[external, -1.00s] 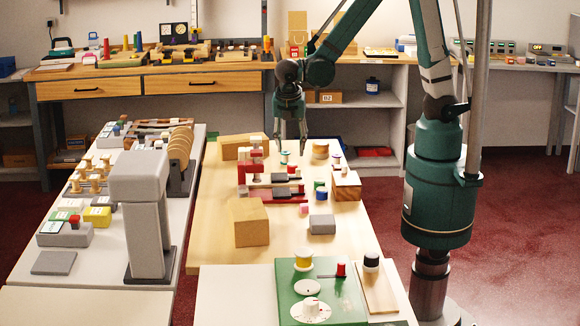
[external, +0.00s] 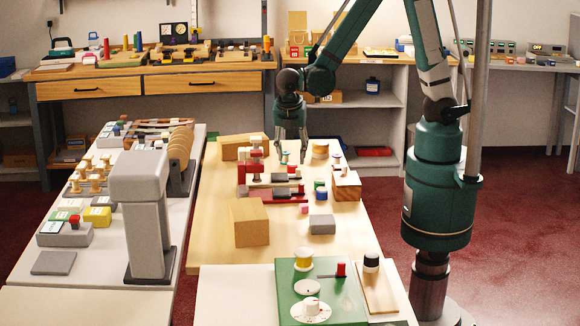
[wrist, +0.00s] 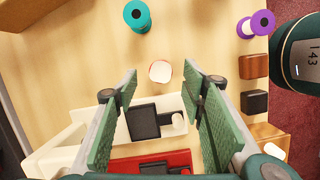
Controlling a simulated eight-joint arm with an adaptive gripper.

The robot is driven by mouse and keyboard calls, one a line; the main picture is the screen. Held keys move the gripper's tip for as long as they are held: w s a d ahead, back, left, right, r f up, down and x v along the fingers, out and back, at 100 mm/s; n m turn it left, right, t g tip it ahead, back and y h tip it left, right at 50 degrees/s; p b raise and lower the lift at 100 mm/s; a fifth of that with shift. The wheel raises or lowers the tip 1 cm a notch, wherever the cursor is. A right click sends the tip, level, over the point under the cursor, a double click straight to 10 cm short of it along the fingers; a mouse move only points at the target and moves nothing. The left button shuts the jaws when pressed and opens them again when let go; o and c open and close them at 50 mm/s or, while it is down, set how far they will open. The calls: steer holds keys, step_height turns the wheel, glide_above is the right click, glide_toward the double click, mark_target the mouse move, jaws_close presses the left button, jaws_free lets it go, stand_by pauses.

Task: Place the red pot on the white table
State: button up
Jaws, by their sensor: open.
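A small round object (wrist: 160,71) with a pale top and a red edge stands on the wooden table, seen from above in the wrist view; it looks like the red pot. I cannot make it out clearly in the external view. My gripper (wrist: 161,86) is open and empty, its green-padded fingers pointing down, with the round object between and just beyond the fingertips. In the external view my gripper (external: 292,158) hangs low over the far part of the wooden table. A white-topped table (external: 225,290) stands at the front; another pale table (external: 100,260) is at left.
A teal spool (wrist: 137,15) and a purple spool (wrist: 255,24) stand near the round object. Red and white stands (external: 272,190) sit close to my gripper. A green board (external: 345,303) covers much of the front table.

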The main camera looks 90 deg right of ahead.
mark_target(292, 165)
steer(key=shift+b+x, duration=0.5)
steer(key=shift+x, duration=1.6)
steer(key=shift+a, duration=0.1)
steer(key=c, duration=1)
steer(key=shift+r, duration=0.1)
steer(key=shift+c, duration=0.2)
step_height(292, 165, up, 10)
steer(key=p, duration=0.2)
